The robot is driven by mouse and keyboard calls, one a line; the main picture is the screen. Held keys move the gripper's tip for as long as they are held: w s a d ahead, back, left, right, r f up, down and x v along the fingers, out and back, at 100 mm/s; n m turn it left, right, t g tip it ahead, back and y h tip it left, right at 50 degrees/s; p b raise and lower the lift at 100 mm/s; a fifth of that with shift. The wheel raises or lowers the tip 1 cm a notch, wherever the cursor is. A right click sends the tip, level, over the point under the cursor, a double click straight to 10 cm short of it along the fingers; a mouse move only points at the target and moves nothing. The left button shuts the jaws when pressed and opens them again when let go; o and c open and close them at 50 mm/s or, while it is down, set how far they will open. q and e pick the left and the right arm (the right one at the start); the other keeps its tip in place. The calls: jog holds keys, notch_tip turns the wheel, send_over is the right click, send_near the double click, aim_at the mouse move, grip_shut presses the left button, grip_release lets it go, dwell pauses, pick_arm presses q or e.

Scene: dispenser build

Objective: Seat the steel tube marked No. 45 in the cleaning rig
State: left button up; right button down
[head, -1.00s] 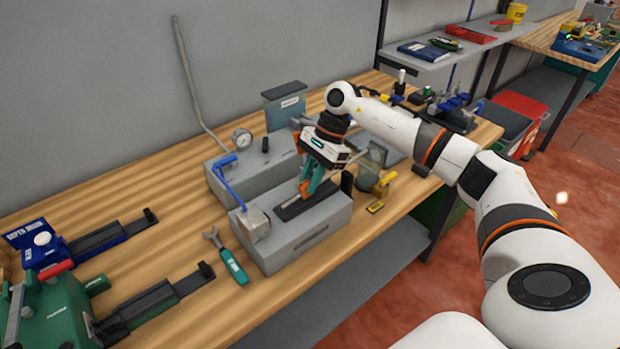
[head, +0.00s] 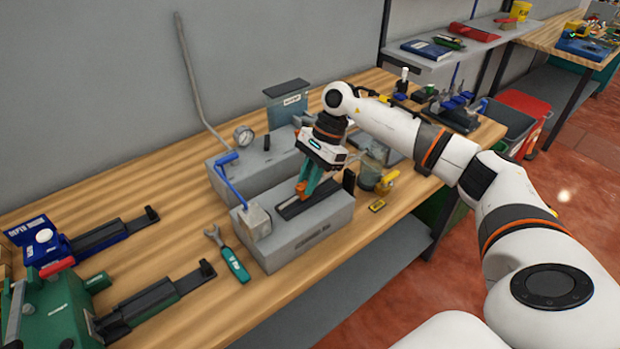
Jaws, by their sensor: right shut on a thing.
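My right gripper (head: 304,191) points down over the dark slot on top of the front grey block of the cleaning rig (head: 315,240). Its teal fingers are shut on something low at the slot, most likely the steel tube. The fingers and the small scale hide the tube, and no No. 45 mark can be read. I cannot tell whether the tube touches the slot. A small grey block with a blue lever (head: 257,221) stands on the rig's left end, and a dark upright plate (head: 348,181) on its right end. My left gripper is not in view.
Behind is a second grey box with a gauge (head: 243,136). A teal-handled wrench (head: 235,264) lies left of the rig. Green (head: 60,305) and blue (head: 38,240) fixtures stand at the left. A glass jar (head: 370,172) and a yellow-handled item (head: 387,182) stand right of the rig.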

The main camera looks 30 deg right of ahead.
jog(key=shift+a, duration=1.1)
dwell(0.6)
jog(key=c, duration=1.6)
grip_release()
jog(key=shift+s, duration=0.1)
jog(key=shift+c, duration=0.2)
jog(key=o, duration=0.4)
jog(key=shift+a+r, duration=0.1)
jog(key=shift+a, duration=0.05)
jog(key=o, duration=0.3)
jog(key=shift+o, duration=0.2)
jog(key=shift+r+p, duration=1.4)
jog(key=shift+r, duration=2.1)
